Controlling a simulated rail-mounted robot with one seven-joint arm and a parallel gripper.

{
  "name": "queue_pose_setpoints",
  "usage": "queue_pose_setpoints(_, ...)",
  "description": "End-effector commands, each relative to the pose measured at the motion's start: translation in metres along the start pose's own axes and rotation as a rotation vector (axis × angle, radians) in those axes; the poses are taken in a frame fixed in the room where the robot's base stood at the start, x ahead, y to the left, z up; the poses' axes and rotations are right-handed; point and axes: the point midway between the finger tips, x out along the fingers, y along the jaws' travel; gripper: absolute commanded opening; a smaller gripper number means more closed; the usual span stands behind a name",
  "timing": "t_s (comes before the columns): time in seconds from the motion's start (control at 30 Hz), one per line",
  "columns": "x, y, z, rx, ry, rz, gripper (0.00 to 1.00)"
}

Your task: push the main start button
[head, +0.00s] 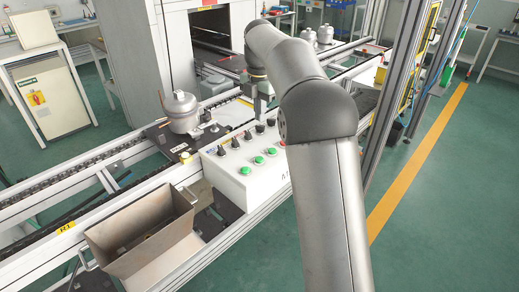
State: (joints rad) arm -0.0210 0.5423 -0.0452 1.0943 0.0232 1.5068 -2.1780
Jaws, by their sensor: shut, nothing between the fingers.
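A white control box (250,165) stands at the front edge of the conveyor line, in the middle of the head view. I cannot read which button is the main start button. My gripper (262,113) points down above the far end of the box, behind the knobs, and is small in view. It is shut and empty. My arm may hide the right end of the box.
A silver compressor (182,112) sits on a dark pallet left of the box. An open metal bin (140,225) hangs in front. A white cabinet (190,45) stands behind the line, and a metal frame post (392,80) at right.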

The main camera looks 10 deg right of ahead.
Motion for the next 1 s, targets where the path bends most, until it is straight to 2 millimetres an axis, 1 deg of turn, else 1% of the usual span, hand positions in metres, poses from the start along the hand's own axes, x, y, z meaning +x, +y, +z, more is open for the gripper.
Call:
queue_pose_setpoints(0.23,0.002,0.000,0.000,0.003,0.000,0.000,0.00)
queue_pose_setpoints(0.37,0.014,-0.001,-0.001,0.003,0.001,-0.002,0.00)
queue_pose_setpoints(0.47,0.030,-0.001,-0.001,0.003,0.001,-0.002,0.00)
queue_pose_setpoints(0.8,0.102,-0.001,-0.001,0.003,0.001,-0.003,0.00)
queue_pose_setpoints(1.0,0.129,0.000,-0.001,0.004,0.000,-0.001,0.00)
